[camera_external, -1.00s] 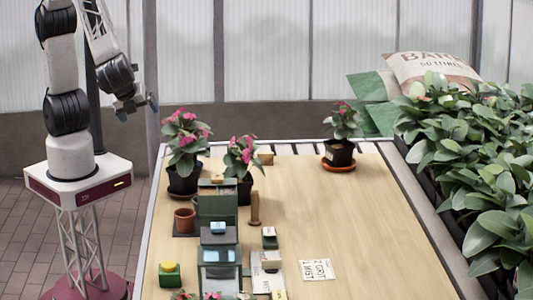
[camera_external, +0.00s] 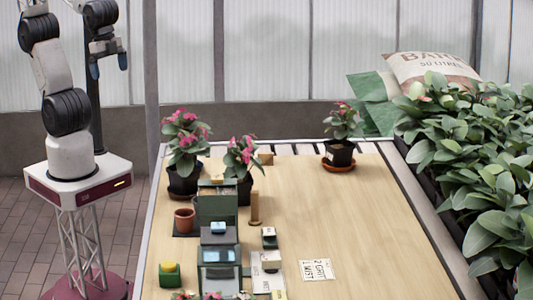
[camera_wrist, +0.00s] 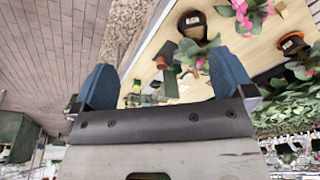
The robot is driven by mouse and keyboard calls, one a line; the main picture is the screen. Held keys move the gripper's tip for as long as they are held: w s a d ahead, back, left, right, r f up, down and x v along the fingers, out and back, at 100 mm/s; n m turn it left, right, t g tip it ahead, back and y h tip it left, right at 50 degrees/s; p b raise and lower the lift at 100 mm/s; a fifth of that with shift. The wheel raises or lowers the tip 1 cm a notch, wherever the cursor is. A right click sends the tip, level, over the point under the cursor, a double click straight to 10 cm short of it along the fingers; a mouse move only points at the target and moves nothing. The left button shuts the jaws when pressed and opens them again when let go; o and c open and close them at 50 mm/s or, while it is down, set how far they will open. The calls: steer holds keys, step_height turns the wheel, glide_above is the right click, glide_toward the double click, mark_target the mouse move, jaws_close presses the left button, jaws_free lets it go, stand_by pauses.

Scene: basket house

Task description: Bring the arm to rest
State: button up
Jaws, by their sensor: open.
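My gripper (camera_external: 109,67) hangs high at the upper left of the external view, beside my base and left of the table. Its two blue fingertips are apart with nothing between them. In the wrist view my gripper (camera_wrist: 162,85) also shows wide open, with a blue finger at each side and no object held. Beyond the fingers lie the brick floor, the table edge and potted plants.
Leafy plants (camera_external: 480,170) fill the right side.

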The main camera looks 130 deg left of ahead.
steer(key=shift+s+d+r+n+h, duration=0.15)
steer(key=shift+s+r+n+h, duration=0.15)
steer(key=shift+s+r, duration=0.15)
